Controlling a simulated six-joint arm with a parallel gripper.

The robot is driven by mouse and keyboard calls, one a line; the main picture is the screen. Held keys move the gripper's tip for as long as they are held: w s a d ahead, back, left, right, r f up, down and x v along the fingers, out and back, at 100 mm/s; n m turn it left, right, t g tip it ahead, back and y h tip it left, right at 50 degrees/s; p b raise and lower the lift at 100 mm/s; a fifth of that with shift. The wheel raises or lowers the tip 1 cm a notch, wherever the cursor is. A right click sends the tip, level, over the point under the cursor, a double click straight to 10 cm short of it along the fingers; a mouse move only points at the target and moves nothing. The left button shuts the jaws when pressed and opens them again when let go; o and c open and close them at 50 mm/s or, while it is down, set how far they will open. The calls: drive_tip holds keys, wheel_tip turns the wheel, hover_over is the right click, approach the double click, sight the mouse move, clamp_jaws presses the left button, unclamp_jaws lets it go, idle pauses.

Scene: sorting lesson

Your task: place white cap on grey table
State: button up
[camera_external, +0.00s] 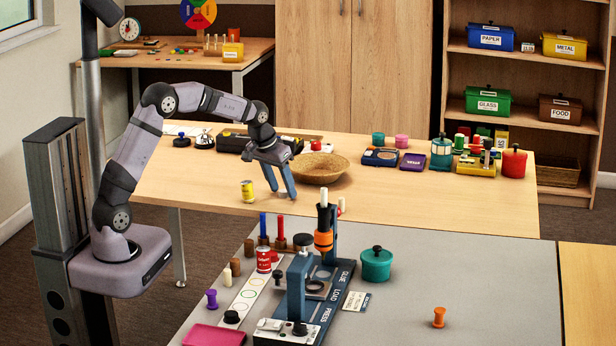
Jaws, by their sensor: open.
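The grey table (470,285) fills the front of the view, in front of the wooden table (430,205). My gripper (283,194) points down, low over the wooden table near its front edge, between a yellow can (247,191) and a wicker bowl (319,174). Its two blue-grey fingers are apart.
A blue press stand (318,290) carries the orange-and-black bottle (323,238).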

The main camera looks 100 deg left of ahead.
sight(282, 192)
drive_tip(key=shift+c, duration=0.7)
clamp_jaws()
drive_tip(key=shift+r, duration=0.2)
wheel_tip(282, 192, up, 10)
drive_tip(key=p, duration=0.2)
drive_tip(key=shift+f, duration=0.15)
